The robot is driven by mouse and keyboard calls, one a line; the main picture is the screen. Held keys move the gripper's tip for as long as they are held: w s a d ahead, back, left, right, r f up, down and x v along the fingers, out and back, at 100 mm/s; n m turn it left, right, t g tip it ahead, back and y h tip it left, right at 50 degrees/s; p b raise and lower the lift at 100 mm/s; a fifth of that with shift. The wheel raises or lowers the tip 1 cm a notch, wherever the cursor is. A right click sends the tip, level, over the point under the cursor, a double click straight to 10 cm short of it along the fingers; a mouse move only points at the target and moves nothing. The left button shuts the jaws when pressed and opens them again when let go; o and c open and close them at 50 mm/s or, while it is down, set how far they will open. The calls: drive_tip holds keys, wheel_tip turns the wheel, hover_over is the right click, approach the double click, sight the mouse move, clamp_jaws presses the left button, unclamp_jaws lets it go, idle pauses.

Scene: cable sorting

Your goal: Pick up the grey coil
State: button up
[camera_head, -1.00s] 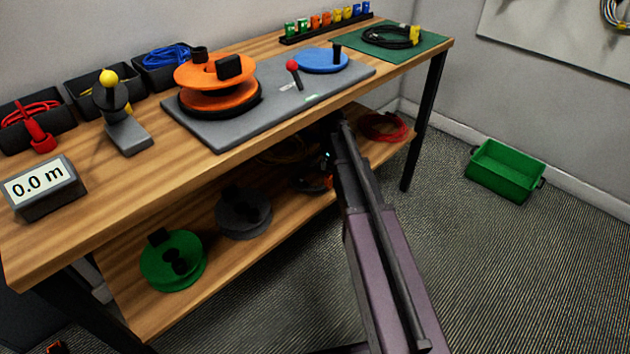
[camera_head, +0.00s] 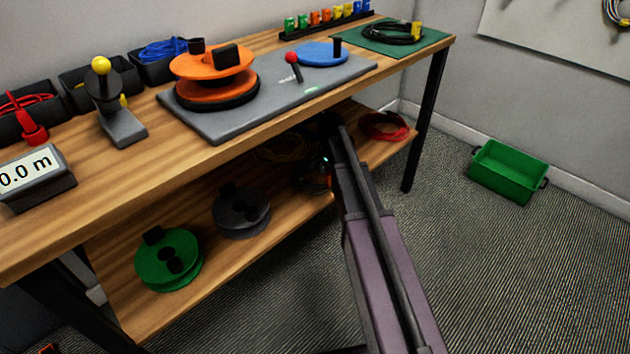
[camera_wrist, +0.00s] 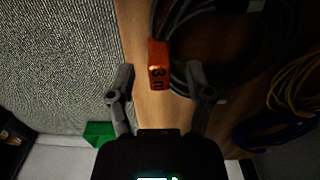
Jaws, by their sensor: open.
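In the wrist view a dark grey coil (camera_wrist: 225,55) lies on the wooden lower shelf, with an orange tag (camera_wrist: 158,66) marked "3 m" at its near side. My gripper (camera_wrist: 160,78) is open. Its two fingers stand apart on either side of the tag, with the right finger overlapping the coil's edge. I cannot tell whether either finger touches it. In the head view my arm reaches under the bench top, and the coil and my gripper are mostly hidden in shadow there.
Yellow (camera_wrist: 297,88) and blue (camera_wrist: 270,132) coils lie to the right in the wrist view. Green (camera_head: 168,262) and dark grey (camera_head: 240,212) reels and a red coil (camera_head: 384,126) share the shelf. The bench top (camera_head: 130,170) overhangs it. A green crate (camera_head: 508,172) stands on the floor.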

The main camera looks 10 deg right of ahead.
drive_tip(key=shift+f+b, duration=0.7)
drive_tip(key=shift+f, duration=0.3)
clamp_jaws()
